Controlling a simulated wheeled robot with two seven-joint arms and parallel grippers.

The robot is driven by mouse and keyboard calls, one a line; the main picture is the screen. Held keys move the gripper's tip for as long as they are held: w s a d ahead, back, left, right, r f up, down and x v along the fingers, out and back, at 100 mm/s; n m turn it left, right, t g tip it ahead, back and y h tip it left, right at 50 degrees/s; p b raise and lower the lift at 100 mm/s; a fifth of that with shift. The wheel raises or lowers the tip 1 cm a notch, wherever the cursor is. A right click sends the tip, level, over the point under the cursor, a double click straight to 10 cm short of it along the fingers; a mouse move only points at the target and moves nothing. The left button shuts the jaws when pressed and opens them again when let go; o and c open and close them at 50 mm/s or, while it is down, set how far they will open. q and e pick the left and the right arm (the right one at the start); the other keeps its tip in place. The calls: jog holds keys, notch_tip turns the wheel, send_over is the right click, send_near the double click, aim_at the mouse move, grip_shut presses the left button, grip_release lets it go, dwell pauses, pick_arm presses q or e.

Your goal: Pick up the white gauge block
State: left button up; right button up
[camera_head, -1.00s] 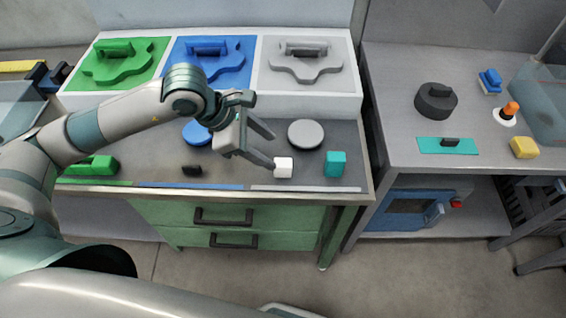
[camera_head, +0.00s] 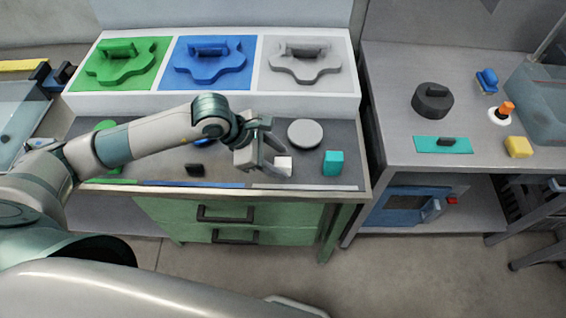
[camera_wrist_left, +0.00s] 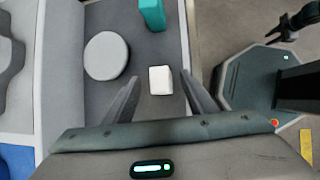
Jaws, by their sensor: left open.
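In the left wrist view both fingers (camera_wrist_left: 158,88) stand apart with nothing held; contact with the block cannot be told.
The grey disc (camera_head: 305,133) and teal block (camera_head: 333,163) stand close to the white block. A black piece (camera_head: 195,170) lies to the left. Green, blue and grey fixture panels line the back. A second table (camera_head: 400,130) with several objects stands to the right.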

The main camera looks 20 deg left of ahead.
pick_arm(q)
jog(key=shift+p+x, duration=0.45)
jog(key=shift+x, duration=1)
jog(key=shift+s, duration=0.1)
jog(key=c, duration=1.2)
